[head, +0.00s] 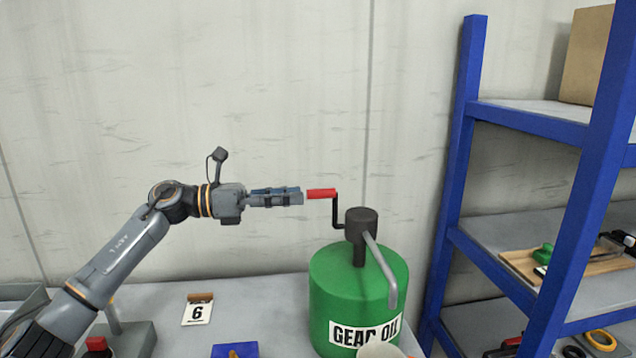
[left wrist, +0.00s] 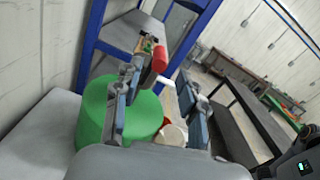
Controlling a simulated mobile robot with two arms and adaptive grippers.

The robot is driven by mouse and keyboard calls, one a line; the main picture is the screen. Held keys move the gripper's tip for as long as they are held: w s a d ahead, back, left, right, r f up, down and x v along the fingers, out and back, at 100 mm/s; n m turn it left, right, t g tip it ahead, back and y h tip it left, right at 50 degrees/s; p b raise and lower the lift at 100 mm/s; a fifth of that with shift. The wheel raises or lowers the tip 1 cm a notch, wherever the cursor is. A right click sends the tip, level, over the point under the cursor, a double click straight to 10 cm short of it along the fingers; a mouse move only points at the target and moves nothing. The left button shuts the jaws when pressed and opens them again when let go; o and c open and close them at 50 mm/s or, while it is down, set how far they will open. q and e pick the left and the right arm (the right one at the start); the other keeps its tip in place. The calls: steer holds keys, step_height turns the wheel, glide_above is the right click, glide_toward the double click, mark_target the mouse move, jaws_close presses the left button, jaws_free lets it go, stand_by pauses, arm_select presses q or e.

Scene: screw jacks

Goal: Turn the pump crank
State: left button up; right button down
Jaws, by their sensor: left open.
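A green gear oil can (head: 335,285) stands on the grey table, with a dark pump head (head: 361,220) on top and a grey spout (head: 383,270) slanting down its front right. A black crank arm (head: 337,213) rises on the pump's left and ends in a red handle (head: 322,193) lying level. My left gripper (head: 302,197) is open, pointing right, just left of the handle's free end. In the left wrist view the red handle (left wrist: 159,61) shows between the spread fingertips (left wrist: 160,72), with the green can (left wrist: 92,110) below. My right gripper is not in view.
A blue shelf rack (head: 462,150) stands close on the right. A pale cup (head: 380,351) is at the can's front. A number 6 card (head: 197,312), a blue item (head: 235,350) and a red-topped item (head: 96,344) are at the front left. A wall is behind.

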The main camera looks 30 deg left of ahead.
mark_target(311, 193)
arm_select(q)
steer(key=p+x, duration=0.1)
steer(key=x, duration=0.3)
steer(key=shift+w+d+r+p, duration=0.15)
steer(key=shift+w+d+p, duration=0.05)
steer(key=shift+w+p, duration=0.1)
steer(key=shift+w+d, duration=0.35)
steer(key=shift+d, duration=0.25)
steer(key=shift+f, duration=0.2)
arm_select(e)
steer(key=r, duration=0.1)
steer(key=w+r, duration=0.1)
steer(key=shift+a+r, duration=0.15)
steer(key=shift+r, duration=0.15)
arm_select(q)
steer(key=shift+c, duration=0.4)
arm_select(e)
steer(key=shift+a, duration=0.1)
arm_select(q)
jaws_close()
